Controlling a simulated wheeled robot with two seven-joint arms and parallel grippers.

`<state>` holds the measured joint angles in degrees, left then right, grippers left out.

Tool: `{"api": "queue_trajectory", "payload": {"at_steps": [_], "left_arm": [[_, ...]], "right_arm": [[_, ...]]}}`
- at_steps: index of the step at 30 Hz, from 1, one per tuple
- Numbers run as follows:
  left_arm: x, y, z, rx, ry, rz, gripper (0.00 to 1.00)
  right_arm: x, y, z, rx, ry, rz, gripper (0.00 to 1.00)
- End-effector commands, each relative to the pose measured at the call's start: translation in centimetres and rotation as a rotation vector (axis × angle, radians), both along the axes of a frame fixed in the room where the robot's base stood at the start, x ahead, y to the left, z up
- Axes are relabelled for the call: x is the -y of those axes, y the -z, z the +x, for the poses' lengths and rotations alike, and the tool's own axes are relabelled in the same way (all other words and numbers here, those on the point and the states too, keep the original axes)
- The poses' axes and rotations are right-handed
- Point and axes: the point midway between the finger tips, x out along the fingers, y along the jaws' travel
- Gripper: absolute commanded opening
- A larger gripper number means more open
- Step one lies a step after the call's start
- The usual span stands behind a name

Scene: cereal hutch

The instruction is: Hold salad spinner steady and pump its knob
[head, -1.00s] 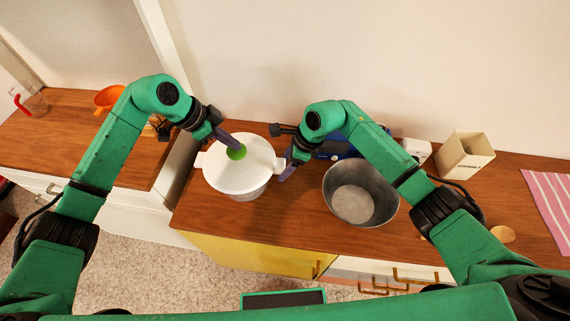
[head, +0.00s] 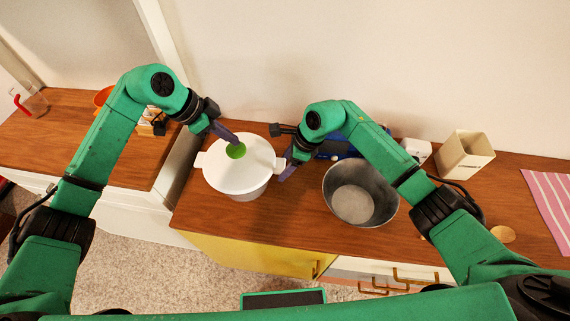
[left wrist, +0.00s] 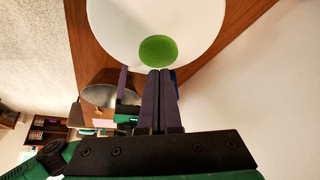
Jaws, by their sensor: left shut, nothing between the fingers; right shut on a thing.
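The white salad spinner (head: 240,178) stands upright on the wooden counter, with a round green knob (head: 236,150) in the middle of its lid. The lid and knob also show in the left wrist view (left wrist: 158,51). My left gripper (head: 234,139) is shut and empty, its fingertips just above or at the edge of the knob; I cannot tell whether they touch it. My right gripper (head: 286,172) is shut on the spinner's right side handle, which its fingers partly hide.
A grey metal pot (head: 360,192) stands right of the spinner, under my right arm. A blue object (head: 338,148) is partly hidden behind that arm. A cream container (head: 465,155) and a striped pink cloth (head: 551,200) lie further right. The counter's front edge is close to the spinner.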

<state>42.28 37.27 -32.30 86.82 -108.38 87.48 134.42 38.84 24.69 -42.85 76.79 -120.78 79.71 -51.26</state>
Motion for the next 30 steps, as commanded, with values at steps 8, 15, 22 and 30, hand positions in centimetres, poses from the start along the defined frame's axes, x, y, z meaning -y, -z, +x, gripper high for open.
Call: {"api": "queue_trajectory", "payload": {"at_steps": [8,15,22,30], "left_arm": [[0.0,0.0,0.0,0.0,0.0,0.0,0.0],[0.1,-3.5,0.3,0.008,0.001,-0.003,0.0],[0.0,-5.8,0.0,-0.002,0.0,0.0,0.0],[0.0,-1.7,0.0,-0.003,-0.001,0.0,0.0]], "right_arm": [[0.0,-0.1,0.0,0.001,0.0,0.002,0.0],[0.0,-0.1,0.0,0.001,0.0,0.002,0.0],[0.0,0.0,0.0,0.001,0.0,0.002,0.0],[0.0,-0.1,0.0,0.001,0.0,0.002,0.0]]}}
